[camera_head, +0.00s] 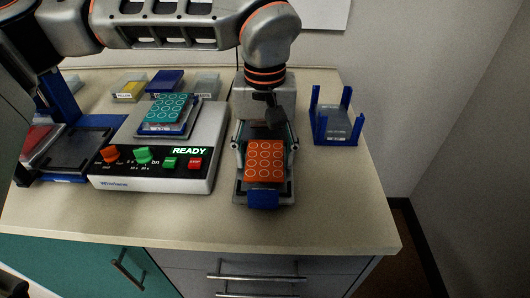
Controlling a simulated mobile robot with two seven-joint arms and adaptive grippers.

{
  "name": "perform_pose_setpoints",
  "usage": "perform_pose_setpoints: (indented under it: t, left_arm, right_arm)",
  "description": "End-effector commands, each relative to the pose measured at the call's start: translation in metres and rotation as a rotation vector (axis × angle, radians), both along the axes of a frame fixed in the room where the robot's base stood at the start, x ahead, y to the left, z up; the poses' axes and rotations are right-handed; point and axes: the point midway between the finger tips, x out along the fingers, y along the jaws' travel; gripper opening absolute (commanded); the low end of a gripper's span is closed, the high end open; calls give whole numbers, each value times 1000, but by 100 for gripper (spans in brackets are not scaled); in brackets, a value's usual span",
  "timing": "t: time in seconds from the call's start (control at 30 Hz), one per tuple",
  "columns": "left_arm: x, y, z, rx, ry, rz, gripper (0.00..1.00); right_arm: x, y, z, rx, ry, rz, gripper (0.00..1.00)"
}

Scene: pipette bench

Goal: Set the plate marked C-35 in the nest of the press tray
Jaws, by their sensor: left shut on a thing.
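An orange plate (265,162) with pale rings on top lies over the grey tray (242,192) with a blue front tab (263,199), in front of a grey upright unit. My left gripper (267,138) reaches down from above at the plate's rear and is shut on it. The fingertips are hard to make out, and I cannot tell whether the plate is seated in the nest or just above it. No mark C-35 is legible on it. A teal ringed plate (166,108) sits on the white machine (152,184).
The machine shows READY and has orange and green knobs. A blue-framed device (65,150) stands at the left, small bins (165,80) at the back. A blue-posted rack (337,124) stands at the right. The bench (340,205) is clear at the front right.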

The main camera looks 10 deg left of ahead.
Motion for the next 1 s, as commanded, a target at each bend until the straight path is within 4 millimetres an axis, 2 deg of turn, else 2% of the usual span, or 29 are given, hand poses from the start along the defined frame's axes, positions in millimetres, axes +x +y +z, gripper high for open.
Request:
perform_pose_setpoints:
  t: [0.03,0.1,0.4,0.53,0.67,1.0]
  left_arm:
    - [0,0,0,0,0,0,64]
    - [0,0,0,0,0,0,76]
    - [0,0,0,0,0,-1,76]
    - [0,-1,7,-2,-2,0,76]
    - [1,-1,28,-1,-6,0,76]
    - [0,0,97,-1,-6,2,76]
  right_arm:
    - [0,0,0,0,0,0,40]
    - [0,0,0,1,-1,0,40]
    - [0,0,0,1,-1,0,40]
    - [0,0,0,1,-1,0,40]
    - [2,0,5,2,-6,0,40]
    - [4,3,16,16,-13,-3,40]
